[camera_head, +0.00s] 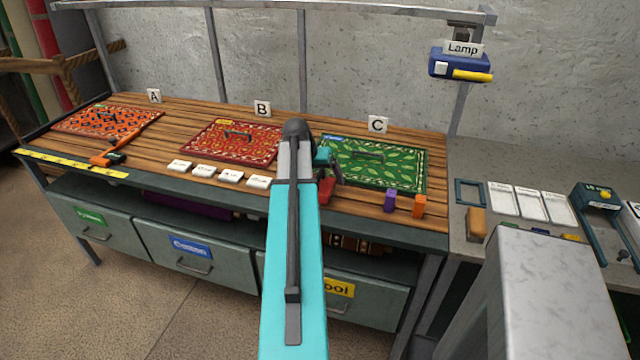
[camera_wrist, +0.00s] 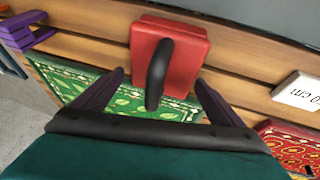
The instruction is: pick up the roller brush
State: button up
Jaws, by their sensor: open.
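A red block with a black arched handle (camera_wrist: 185,52) lies on the wooden bench near its front edge. It also shows, partly covered by my arm, in the head view (camera_head: 326,190). I cannot tell for sure whether it is the roller brush. My gripper (camera_wrist: 159,78) is open and empty above it, a finger on either side of the black handle in the picture; contact is not visible. In the head view my gripper (camera_head: 328,165) is partly hidden by the arm.
A green rug (camera_head: 372,165), a red rug (camera_head: 232,143) and an orange rug (camera_head: 107,121) lie on the bench. Purple (camera_head: 389,201) and orange (camera_head: 419,206) blocks stand at right. Several white tiles (camera_head: 204,171) line the front.

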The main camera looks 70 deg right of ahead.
aim_at(321, 170)
jog(key=shift+f, duration=0.1)
dwell(0.5)
jog(key=c, duration=1.4)
jog(key=shift+d, duration=0.1)
jog(key=shift+c, duration=0.2)
jog(key=shift+r+b, duration=0.75)
jog(key=shift+r, duration=1.05)
jog(key=w+a+r+b, duration=0.1)
jog(key=w+a+b, duration=0.2)
jog(key=a, duration=1.2)
jog(key=shift+w+a+r, duration=0.2)
jog(key=shift+w+a, duration=0.05)
jog(key=shift+a, duration=0.1)
